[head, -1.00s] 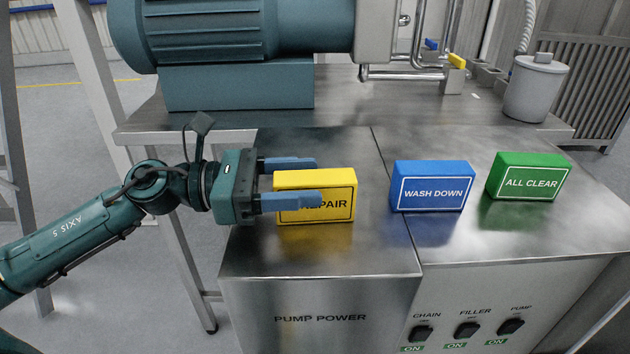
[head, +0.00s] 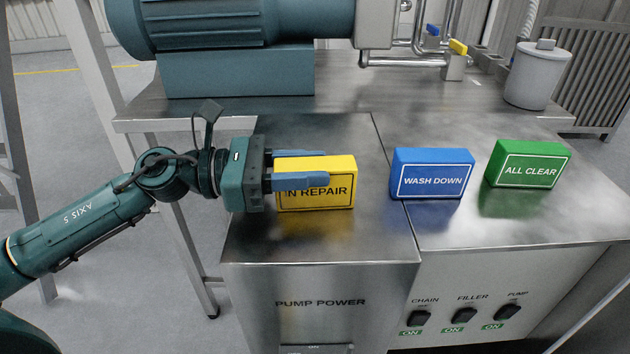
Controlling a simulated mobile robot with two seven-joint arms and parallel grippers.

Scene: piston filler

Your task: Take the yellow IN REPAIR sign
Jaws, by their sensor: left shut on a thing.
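The yellow IN REPAIR sign (head: 335,194) stands upright on the steel cabinet top (head: 300,236), above the words PUMP POWER. My left gripper (head: 312,168) reaches in from the left, with one blue finger in front of the sign and the other behind it. It is shut on the sign's left part, and the front finger covers some of the upper left of its face. I cannot tell whether the sign's base is clear of the surface. My right gripper is not in view.
A blue WASH DOWN sign (head: 432,174) and a green ALL CLEAR sign (head: 527,164) stand to the right. A teal motor (head: 235,35) sits on the table behind. CHAIN, FILLER and PUMP switches (head: 465,316) are on the front panel. Bare cabinet top lies in front of the signs.

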